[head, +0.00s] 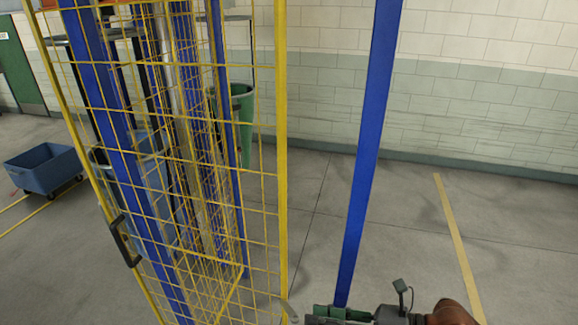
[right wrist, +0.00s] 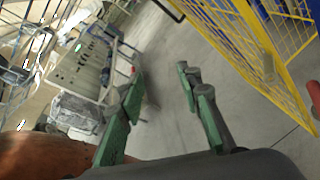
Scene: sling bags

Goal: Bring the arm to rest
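My right gripper (head: 300,312) shows at the bottom edge of the head view, just right of the foot of the yellow mesh panel. In the right wrist view, the right gripper's (right wrist: 161,76) two green-padded fingers stand apart with bare floor between them. It is open and holds nothing between its fingers. My left gripper is not in view. No sling bag can be made out clearly.
A yellow mesh enclosure (head: 282,150) with blue posts fills the left middle; a separate blue post (head: 366,150) stands right of it. A green bin (head: 243,115) and blue cart (head: 45,168) are behind. Floor at right is clear.

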